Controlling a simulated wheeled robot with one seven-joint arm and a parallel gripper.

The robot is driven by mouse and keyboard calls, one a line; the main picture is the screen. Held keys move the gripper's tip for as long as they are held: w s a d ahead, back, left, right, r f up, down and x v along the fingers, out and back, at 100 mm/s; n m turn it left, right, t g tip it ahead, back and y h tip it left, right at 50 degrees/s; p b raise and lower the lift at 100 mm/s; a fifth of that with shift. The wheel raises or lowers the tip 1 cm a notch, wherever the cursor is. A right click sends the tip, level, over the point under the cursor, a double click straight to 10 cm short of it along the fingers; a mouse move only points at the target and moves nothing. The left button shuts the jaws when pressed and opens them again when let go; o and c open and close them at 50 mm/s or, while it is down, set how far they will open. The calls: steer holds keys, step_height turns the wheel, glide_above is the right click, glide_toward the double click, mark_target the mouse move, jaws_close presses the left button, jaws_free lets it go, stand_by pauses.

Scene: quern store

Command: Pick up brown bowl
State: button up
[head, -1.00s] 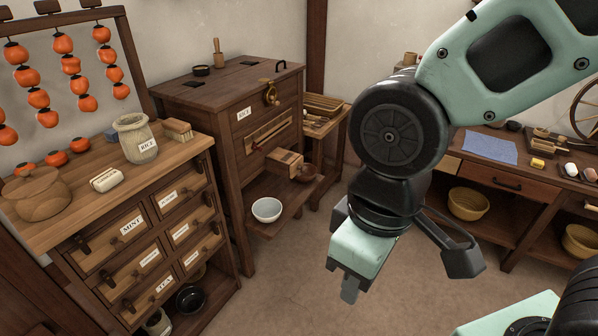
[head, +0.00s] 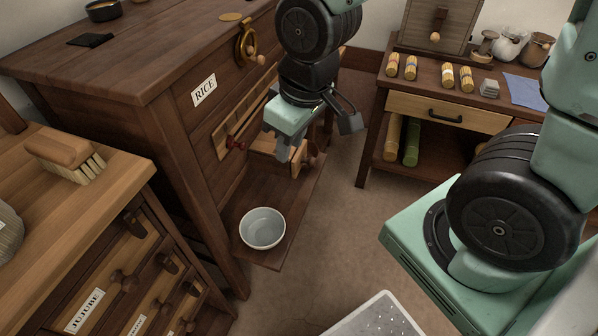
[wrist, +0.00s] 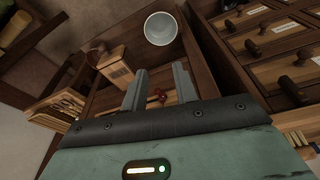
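The brown bowl (wrist: 96,55) shows in the wrist view at the upper left, partly hidden behind a small wooden box (wrist: 116,64). In the head view only a bit of brown (head: 312,153), probably the bowl, shows beside my gripper. My gripper (head: 291,162) is over the low shelf of the rice chest, in front of the box. In the wrist view its two fingers (wrist: 158,88) are spread apart with nothing held between them.
A white bowl (head: 262,229) stands on the near end of the low shelf (head: 268,258). A bench (head: 440,105) stands at right. Floor between is clear.

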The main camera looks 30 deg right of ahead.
steer(key=w+d+f+t+y+b, duration=0.1)
steer(key=w+d+f+t+b, duration=0.2)
steer(key=d+f+b, duration=0.4)
steer(key=w+d+f+t+y+b, duration=0.1)
steer(key=w+d+f+t+b, duration=0.3)
steer(key=f+b, duration=0.6)
steer(key=w+d+f+t+y+b, duration=0.1)
steer(key=w+d+f+t+b, duration=0.2)
steer(key=f, duration=1.3)
steer(key=w+d+b, duration=0.3)
steer(key=d+b, duration=0.3)
steer(key=d, duration=0.1)
steer(key=shift+w+f+n+t+y, duration=0.25)
steer(key=shift+w+n+t+y, duration=0.05)
steer(key=b, duration=0.3)
steer(key=shift+w+f, duration=0.15)
steer(key=shift+w, duration=0.05)
